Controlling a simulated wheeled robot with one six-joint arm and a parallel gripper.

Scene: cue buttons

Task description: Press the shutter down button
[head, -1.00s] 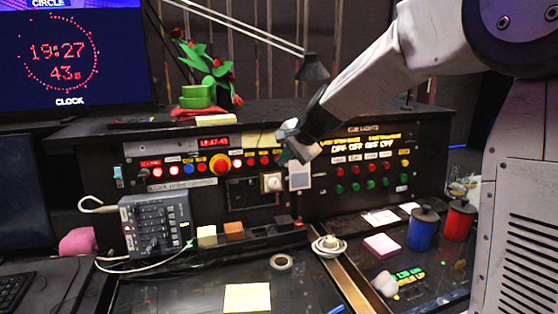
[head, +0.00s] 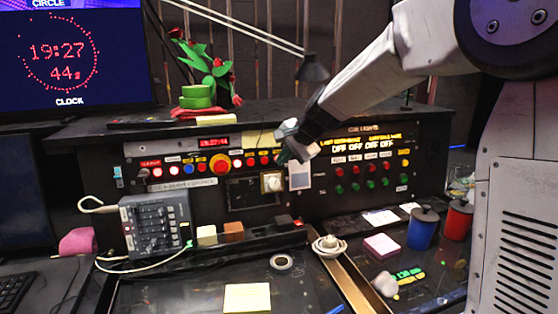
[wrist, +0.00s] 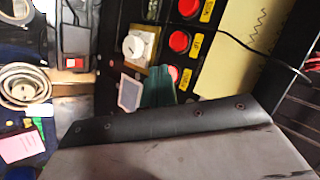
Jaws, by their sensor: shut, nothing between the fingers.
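A row of red buttons with yellow labels is on the panel. In the head view, one red button (head: 264,160) is just left of my gripper (head: 287,155). In the wrist view, a red button (wrist: 180,41) and another red button (wrist: 190,8) show clearly. A third red button (wrist: 172,72) is partly hidden behind the green tip of my gripper (wrist: 158,88). The labels are too small to read surely, so I cannot tell which one is shutter down. My gripper is shut and empty, in front of the panel; contact with a button cannot be made out.
A white knob on a square plate (head: 272,182) and a pale square (head: 299,177) are below my gripper. A large red button (head: 219,164) is to the left. Red and green cue-light buttons (head: 370,182) are to the right. A grey fader box (head: 155,225) stands on the desk.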

